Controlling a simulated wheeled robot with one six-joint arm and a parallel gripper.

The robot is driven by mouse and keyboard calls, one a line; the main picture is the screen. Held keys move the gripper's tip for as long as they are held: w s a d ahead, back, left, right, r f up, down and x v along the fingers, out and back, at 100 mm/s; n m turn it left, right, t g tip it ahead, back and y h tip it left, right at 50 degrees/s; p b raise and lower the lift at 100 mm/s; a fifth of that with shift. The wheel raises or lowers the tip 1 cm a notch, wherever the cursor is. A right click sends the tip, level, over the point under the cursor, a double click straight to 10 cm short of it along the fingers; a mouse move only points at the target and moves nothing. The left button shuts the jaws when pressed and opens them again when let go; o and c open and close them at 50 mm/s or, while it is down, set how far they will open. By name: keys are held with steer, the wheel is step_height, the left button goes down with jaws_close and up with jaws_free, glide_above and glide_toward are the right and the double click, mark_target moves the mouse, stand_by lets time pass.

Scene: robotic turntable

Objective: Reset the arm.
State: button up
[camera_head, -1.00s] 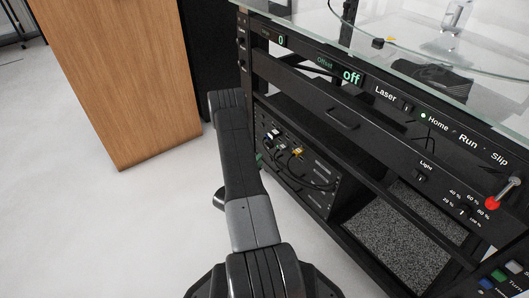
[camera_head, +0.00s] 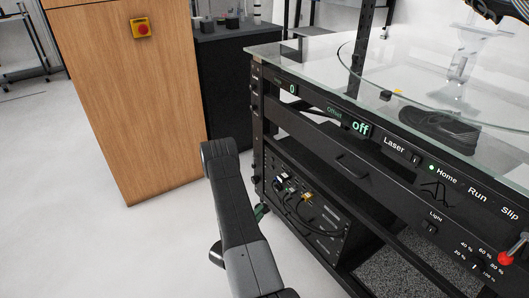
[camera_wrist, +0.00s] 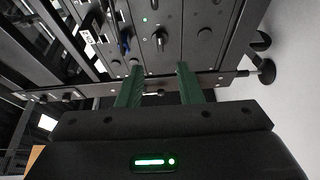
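My arm (camera_head: 238,215) rises from the bottom of the head view, dark grey and bent, in front of the black turntable rack (camera_head: 345,165). Its bend stands between the wooden cabinet and the rack. My gripper's end is mostly hidden behind the arm in the head view. In the wrist view my gripper (camera_wrist: 158,68) has two green fingers set apart, with nothing between them. They point toward a dark panel (camera_wrist: 165,35) with knobs and a small green light. I cannot tell how close the fingertips are to it.
The wooden cabinet (camera_head: 125,110) with a red stop button (camera_head: 141,28) stands left of my arm. The rack has a glass top (camera_head: 395,105), a lever with a red knob (camera_head: 505,258) and an "off" display (camera_head: 360,128). Clear pale floor (camera_head: 60,210) lies at the left.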

mark_target(278, 191)
steer(key=b+x, duration=0.3)
steer(key=x, duration=1)
steer(key=shift+w+r+b, duration=0.1)
steer(key=shift+b, duration=0.25)
